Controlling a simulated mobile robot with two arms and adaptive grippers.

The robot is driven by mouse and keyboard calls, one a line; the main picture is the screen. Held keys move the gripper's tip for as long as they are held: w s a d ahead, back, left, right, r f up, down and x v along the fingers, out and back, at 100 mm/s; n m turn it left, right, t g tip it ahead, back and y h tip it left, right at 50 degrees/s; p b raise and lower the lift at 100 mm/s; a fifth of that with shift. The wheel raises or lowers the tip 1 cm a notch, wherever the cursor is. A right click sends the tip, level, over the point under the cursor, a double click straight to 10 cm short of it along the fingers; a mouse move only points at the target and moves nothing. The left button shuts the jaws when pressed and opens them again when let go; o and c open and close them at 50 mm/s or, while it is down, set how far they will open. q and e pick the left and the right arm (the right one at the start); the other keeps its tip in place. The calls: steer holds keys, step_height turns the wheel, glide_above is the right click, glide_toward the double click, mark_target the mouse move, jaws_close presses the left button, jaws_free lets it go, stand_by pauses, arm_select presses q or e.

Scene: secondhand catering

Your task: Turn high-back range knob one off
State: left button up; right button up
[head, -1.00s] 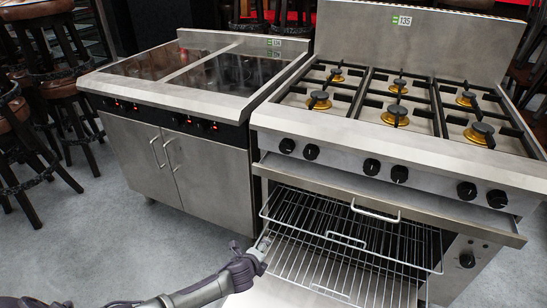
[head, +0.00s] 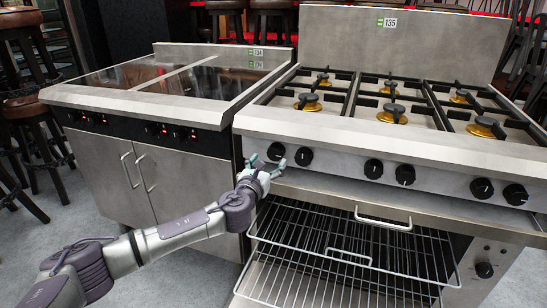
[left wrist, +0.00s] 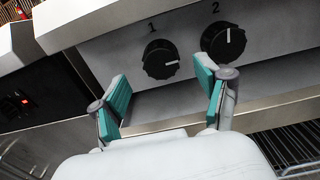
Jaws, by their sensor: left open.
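The high-back range (head: 340,134) has a front panel with a row of black knobs. Knob one (head: 276,151) is the leftmost; in the left wrist view knob one (left wrist: 160,61), under the label 1, has its white mark pointing right. Knob two (left wrist: 223,44) beside it has its mark pointing up. My left gripper (head: 267,163) is open in front of knob one. In the left wrist view the teal fingers of my left gripper (left wrist: 161,72) stand either side of knob one, with gaps; the right finger is near knob two. My right gripper is not in view.
The open oven with wire racks (head: 340,256) lies below the panel, under a protruding metal ledge (head: 400,211). A glass-topped cooker (head: 160,95) stands to the left. Bar stools (head: 30,110) stand at the far left.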

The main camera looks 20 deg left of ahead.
mark_target(274, 154)
arm_select(q)
steer(key=w, duration=0.4)
steer(key=shift+w+d+f+b, duration=0.1)
steer(key=shift+d+b, duration=0.05)
steer(key=shift+b, duration=0.25)
steer(key=shift+w, duration=0.55)
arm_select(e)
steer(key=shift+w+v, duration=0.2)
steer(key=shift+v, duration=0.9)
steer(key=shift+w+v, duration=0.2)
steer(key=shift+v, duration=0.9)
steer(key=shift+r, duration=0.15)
arm_select(q)
steer(key=c, duration=1.2)
